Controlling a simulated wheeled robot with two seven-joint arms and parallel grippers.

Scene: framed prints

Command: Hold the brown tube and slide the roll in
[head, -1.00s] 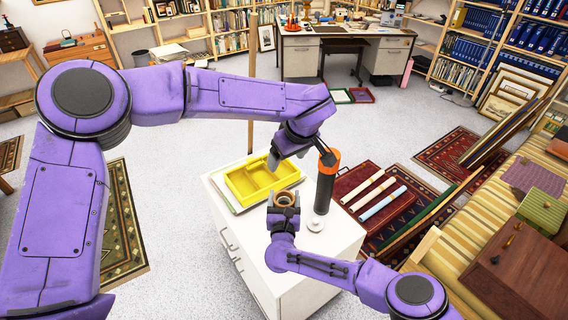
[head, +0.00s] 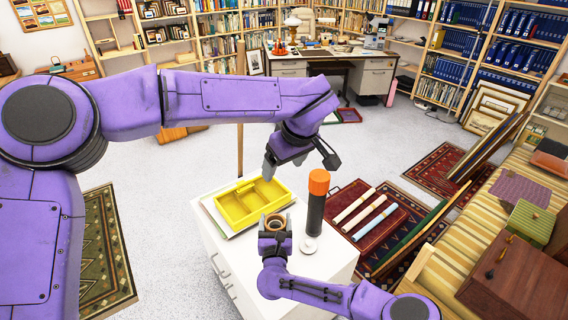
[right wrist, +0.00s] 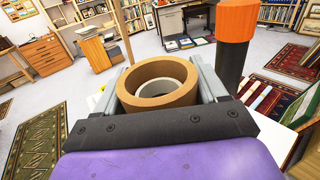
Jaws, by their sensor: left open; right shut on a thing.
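The brown tube (right wrist: 160,84) stands upright between the fingers of my right gripper (right wrist: 160,92), its open end up. A paler ring (right wrist: 166,76) shows inside it, below the rim; it looks like the end of a roll, and its length is hidden. In the head view my right gripper (head: 275,230) is shut on the tube (head: 275,222) at the white cabinet. My left gripper (head: 299,160) is open and empty above the cabinet, up and left of a black cylinder with an orange top (head: 317,205). It appears apart from that cylinder.
A yellow compartment tray (head: 252,203) lies on the white cabinet (head: 335,258), left of the black cylinder. A small white disc (head: 310,245) lies at the cylinder's foot. Pale rolls (head: 354,206) lie on a red rug right of the cabinet. A wooden pole (head: 240,130) stands behind.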

